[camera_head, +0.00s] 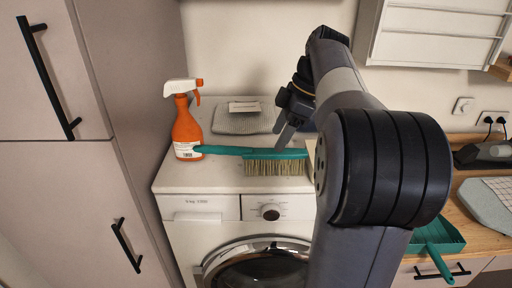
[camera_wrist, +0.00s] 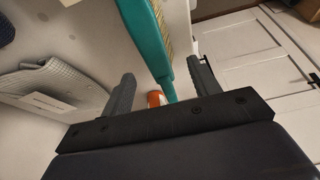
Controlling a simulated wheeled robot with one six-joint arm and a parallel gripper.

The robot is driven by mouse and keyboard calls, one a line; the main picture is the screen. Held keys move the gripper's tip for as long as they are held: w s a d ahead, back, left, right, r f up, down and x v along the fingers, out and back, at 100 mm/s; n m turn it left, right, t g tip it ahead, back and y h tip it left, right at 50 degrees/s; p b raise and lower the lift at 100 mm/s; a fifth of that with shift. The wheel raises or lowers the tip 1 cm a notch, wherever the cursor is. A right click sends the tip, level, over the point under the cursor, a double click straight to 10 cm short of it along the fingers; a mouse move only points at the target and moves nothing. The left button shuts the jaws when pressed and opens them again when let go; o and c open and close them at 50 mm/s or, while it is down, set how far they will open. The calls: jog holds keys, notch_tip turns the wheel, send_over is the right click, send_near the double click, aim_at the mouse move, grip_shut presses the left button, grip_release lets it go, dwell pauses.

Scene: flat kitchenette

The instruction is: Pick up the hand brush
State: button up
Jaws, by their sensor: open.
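The hand brush (camera_head: 275,155) has a teal back and handle and pale bristles. It lies on top of the white washing machine (camera_head: 215,179), its handle pointing left to the orange spray bottle. My gripper (camera_head: 284,136) is open just above and behind the brush head, pointing down. In the wrist view the brush (camera_wrist: 146,42) runs between the two open fingers (camera_wrist: 163,85), nearer the right one; I cannot tell whether they touch it. My arm hides the right end of the brush in the head view.
The orange spray bottle (camera_head: 186,130) stands beside the handle end. A folded grey cloth with a card (camera_head: 245,119) lies behind the brush. Tall cabinets (camera_head: 92,130) rise at left. A teal dustpan (camera_head: 438,236) is on the wooden counter (camera_head: 480,240) at right.

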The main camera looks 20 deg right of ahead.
aim_at(265, 150)
jog(key=x, duration=0.4)
jog(key=shift+r, duration=0.1)
jog(key=f, duration=0.1)
jog(key=w+a+f+p, duration=0.1)
jog(key=a+f, duration=0.1)
jog(key=shift+w+a+f, duration=0.15)
jog(key=shift+w+f, duration=0.1)
jog(key=shift+w, duration=0.15)
jog(key=shift+a+f, duration=0.1)
jog(key=shift+f, duration=0.35)
jog(key=c, duration=1.2)
